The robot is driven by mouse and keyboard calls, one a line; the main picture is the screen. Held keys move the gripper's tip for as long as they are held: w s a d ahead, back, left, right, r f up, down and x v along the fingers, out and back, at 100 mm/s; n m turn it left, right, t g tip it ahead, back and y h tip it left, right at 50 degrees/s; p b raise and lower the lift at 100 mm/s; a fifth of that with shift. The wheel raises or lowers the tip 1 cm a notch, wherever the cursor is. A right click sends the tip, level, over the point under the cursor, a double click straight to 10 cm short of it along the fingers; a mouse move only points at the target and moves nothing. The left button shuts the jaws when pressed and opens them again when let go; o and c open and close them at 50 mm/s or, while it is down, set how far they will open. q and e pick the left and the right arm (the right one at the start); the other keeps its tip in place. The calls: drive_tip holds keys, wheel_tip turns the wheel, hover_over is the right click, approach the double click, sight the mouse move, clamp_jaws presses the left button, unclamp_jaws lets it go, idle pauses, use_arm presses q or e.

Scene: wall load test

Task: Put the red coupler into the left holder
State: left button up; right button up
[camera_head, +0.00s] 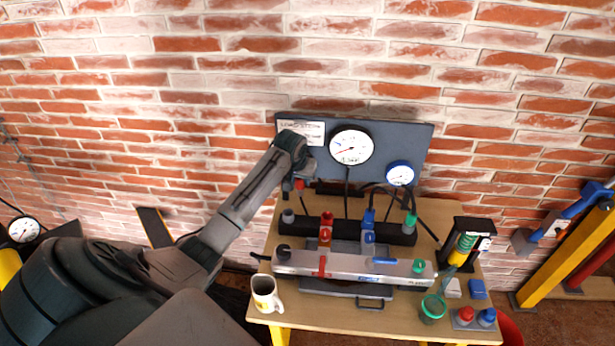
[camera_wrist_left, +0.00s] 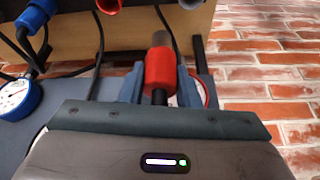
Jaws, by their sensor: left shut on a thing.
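My left gripper (camera_head: 294,186) reaches from the left to the lower left corner of the dark gauge panel. In the left wrist view its two blue-grey fingers (camera_wrist_left: 160,85) are shut on the red coupler (camera_wrist_left: 159,70), which has a grey tip and a black stem. Only a small red part of the coupler (camera_head: 300,184) shows in the head view. It is held above the table, apart from the black block (camera_head: 345,229) with grey, red, blue and green fittings. I cannot tell which part is the left holder. My right gripper is not in view.
The gauge panel (camera_head: 405,140) stands against the brick wall, with black hoses hanging from it. A silver bar (camera_head: 345,265) lies in front of the block. A white mug (camera_head: 265,294) and a green cup (camera_head: 432,308) stand near the table's front edge.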

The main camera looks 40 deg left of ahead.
use_arm(q)
drive_tip(key=shift+s+a, duration=0.25)
drive_tip(key=shift+a, duration=0.15)
drive_tip(key=shift+a, duration=0.1)
drive_tip(key=s+a+p, duration=0.1)
drive_tip(key=s+a, duration=0.1)
drive_tip(key=shift+a+p, duration=0.35)
drive_tip(key=shift+w+f, duration=0.1)
wheel_tip(320, 180, down, 6)
drive_tip(key=b, duration=0.2)
idle(1.0)
drive_tip(key=shift+f, duration=0.2)
idle(0.3)
drive_tip(key=shift+f, duration=0.75)
